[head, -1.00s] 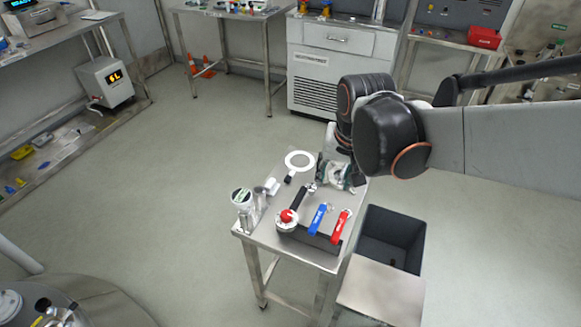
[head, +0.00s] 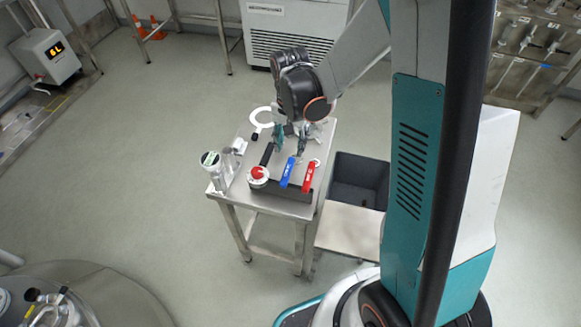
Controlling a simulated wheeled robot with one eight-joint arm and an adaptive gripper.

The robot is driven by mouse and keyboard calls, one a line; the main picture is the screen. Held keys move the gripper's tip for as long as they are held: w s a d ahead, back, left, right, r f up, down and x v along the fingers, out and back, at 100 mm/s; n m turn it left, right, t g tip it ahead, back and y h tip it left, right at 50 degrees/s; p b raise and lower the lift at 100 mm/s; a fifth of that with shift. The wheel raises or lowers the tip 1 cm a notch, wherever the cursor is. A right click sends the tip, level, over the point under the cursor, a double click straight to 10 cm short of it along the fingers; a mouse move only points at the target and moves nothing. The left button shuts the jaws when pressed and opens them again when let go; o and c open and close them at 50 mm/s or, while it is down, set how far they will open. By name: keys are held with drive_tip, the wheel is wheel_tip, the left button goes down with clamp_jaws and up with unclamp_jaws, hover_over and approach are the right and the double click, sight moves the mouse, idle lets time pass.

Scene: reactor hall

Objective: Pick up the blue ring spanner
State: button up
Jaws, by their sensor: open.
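The blue ring spanner (head: 288,172) is a flat blue bar with pale marking. It lies slanted across or against a dark block near the front of a small steel table. A similar red bar (head: 308,178) is just to its right. My gripper (head: 290,147) is over the table, pointing down, its two fingers spread apart. It is just beyond the far end of the blue spanner, and nothing shows between the fingers. I cannot tell whether a finger touches the spanner; its far end is partly hidden.
The steel table (head: 226,194) also holds a red-topped round item (head: 258,174), a white-lidded container (head: 210,159), a black-handled tool (head: 267,154) and a white ring (head: 262,116). A dark open bin (head: 358,180) stands right of the table. The floor to the left is clear.

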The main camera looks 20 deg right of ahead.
sight(290, 162)
wheel_tip(290, 162, down, 3)
drive_tip(key=shift+f+b, duration=0.1)
drive_tip(key=shift+b, duration=0.25)
drive_tip(key=shift+s+a+f+b, duration=0.15)
drive_tip(key=shift+f+b, duration=0.5)
drive_tip(key=shift+f, duration=0.7)
drive_tip(key=shift+s+f+b, duration=0.2)
drive_tip(key=shift+f+b, duration=0.45)
drive_tip(key=shift+f, duration=0.7)
drive_tip(key=shift+r, duration=0.1)
clamp_jaws()
